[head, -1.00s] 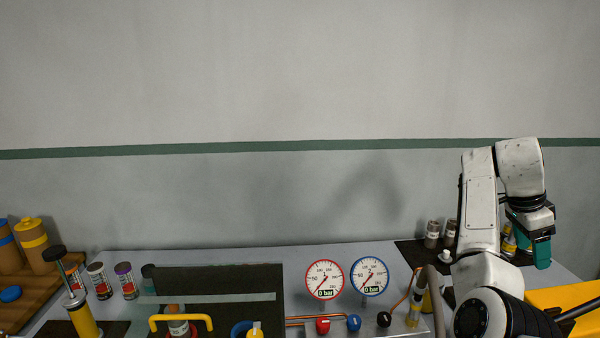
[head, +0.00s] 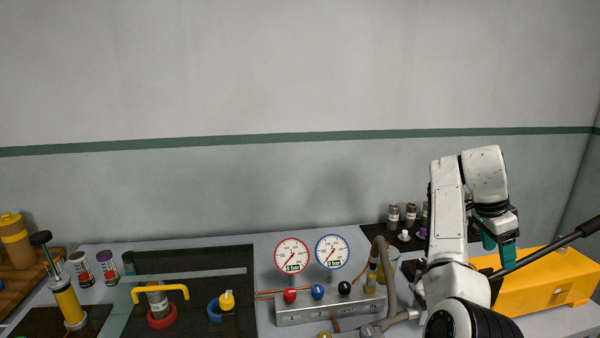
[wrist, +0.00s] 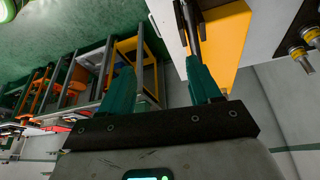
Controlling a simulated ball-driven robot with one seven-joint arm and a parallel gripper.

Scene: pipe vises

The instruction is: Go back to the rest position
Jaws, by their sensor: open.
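My gripper (head: 497,240) is at the right of the head view, at the end of my white arm, raised near the yellow pump box (head: 545,285). In the wrist view my gripper (wrist: 160,85) shows two teal fingers spread apart with nothing between them. The yellow box (wrist: 228,45) shows behind the right finger in the wrist view. In the head view my arm hides part of the bench's right side, and the fingertips are partly hidden by the wrist.
The bench holds a red gauge (head: 292,255), a blue gauge (head: 332,251) and a valve block (head: 330,307). A dark pump lever (head: 550,247) rises from the yellow box near my gripper. Small bottles (head: 410,215) stand behind my arm. The space above the bench's middle is clear.

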